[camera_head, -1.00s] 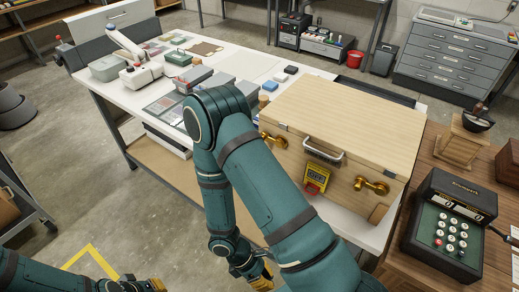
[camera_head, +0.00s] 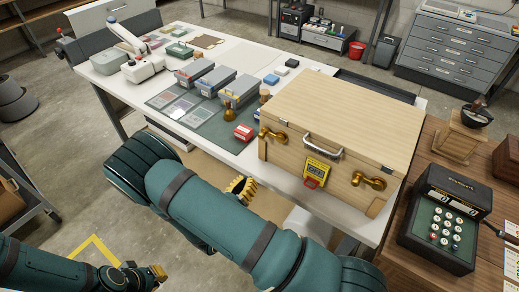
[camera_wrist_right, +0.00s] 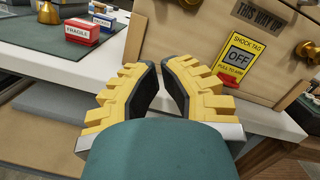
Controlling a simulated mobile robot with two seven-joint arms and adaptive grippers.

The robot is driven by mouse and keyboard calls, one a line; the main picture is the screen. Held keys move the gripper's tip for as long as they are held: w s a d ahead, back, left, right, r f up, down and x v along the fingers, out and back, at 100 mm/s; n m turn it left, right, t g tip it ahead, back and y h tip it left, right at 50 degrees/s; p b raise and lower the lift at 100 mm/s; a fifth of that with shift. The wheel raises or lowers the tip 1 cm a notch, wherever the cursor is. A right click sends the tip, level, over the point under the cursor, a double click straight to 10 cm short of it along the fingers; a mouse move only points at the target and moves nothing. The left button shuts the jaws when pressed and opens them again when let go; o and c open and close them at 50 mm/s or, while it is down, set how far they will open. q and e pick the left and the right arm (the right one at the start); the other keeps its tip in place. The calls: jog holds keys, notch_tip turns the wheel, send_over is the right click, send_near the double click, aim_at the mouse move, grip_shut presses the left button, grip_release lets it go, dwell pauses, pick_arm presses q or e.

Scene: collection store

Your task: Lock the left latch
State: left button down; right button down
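The wooden case (camera_head: 335,112) stands closed on the white table. Its front has a left brass latch (camera_head: 272,134), a right brass latch (camera_head: 368,181) and a grey handle (camera_head: 323,146). A yellow shock tag reading OFF (camera_head: 317,170) hangs between the latches and also shows in the wrist view (camera_wrist_right: 240,52). My right gripper (camera_head: 241,186) is below and left of the left latch, in front of the table edge. In the wrist view its fingertips (camera_wrist_right: 159,66) almost meet, with nothing between them. My left gripper (camera_head: 157,273) is low at the left, far from the case; its finger gap is unclear.
A red FRAGILE box (camera_head: 243,132) and a brass-coloured stamp (camera_head: 229,112) stand left of the case, near grey trays (camera_head: 240,90). A keypad device (camera_head: 443,222) sits on the wooden table at right. Free floor lies in front of the white table.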

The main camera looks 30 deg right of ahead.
jog(key=x, duration=1)
jog(key=shift+d+r+p, duration=0.1)
jog(key=shift+d+p, duration=0.15)
jog(key=shift+p, duration=0.15)
jog(key=shift+w+a+r+p, duration=0.15)
jog(key=shift+w+r, duration=0.15)
jog(key=shift+r, duration=0.3)
jog(key=shift+w+a+r+p, duration=0.15)
jog(key=shift+w+r, duration=0.15)
jog(key=shift+r, duration=0.3)
jog(key=shift+w+r, duration=0.3)
jog(key=shift+r, duration=0.2)
